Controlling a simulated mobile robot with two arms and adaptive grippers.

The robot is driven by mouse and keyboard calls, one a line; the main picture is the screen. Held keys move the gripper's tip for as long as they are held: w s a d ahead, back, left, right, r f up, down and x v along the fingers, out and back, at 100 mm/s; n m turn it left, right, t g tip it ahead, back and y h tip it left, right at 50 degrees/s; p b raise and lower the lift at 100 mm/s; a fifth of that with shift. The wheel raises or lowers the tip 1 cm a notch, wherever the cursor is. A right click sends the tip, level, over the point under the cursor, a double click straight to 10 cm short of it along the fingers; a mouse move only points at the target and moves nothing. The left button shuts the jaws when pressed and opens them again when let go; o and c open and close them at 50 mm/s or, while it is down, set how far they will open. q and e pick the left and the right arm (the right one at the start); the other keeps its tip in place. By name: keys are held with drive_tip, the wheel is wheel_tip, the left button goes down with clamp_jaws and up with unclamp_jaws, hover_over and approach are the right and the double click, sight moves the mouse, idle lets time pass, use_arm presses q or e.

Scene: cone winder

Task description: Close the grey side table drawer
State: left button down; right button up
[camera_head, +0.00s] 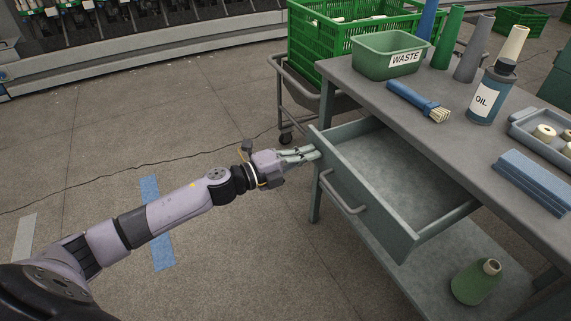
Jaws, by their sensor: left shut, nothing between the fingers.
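The grey side table (443,118) stands at the right. Its drawer (357,192) is pulled out toward the left, and its inside looks empty. A bar handle (343,194) sits on the drawer front. My left gripper (314,153) is shut and empty. Its fingertips are at the far upper end of the drawer front, beyond the handle; I cannot tell whether they touch it. My right gripper is not in view.
On the tabletop are a green WASTE bin (372,64), a blue brush (413,98), an OIL bottle (487,98), several cones, a tray and folded blue cloths (532,177). A green crate (307,49) on a cart stands behind. A green bottle (474,283) is on the lower shelf.

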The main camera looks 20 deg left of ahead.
use_arm(q)
drive_tip(key=p, duration=0.1)
approach(361, 146)
drive_tip(key=r, duration=0.1)
drive_tip(key=w+r, duration=0.1)
drive_tip(key=d+r, duration=0.1)
drive_tip(key=r, duration=0.1)
drive_tip(key=shift+w, duration=0.15)
drive_tip(key=x, duration=0.7)
drive_tip(key=shift+w+d+f, duration=0.2)
drive_tip(key=shift+w+d, duration=0.05)
drive_tip(key=shift+w+d+b, duration=0.15)
drive_tip(key=shift+w+b, duration=0.1)
drive_tip(key=shift+b, duration=0.05)
drive_tip(key=shift+r, duration=0.2)
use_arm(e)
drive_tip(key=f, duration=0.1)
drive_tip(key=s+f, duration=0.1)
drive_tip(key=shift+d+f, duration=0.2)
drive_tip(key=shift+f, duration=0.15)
use_arm(q)
drive_tip(key=shift+r, duration=0.15)
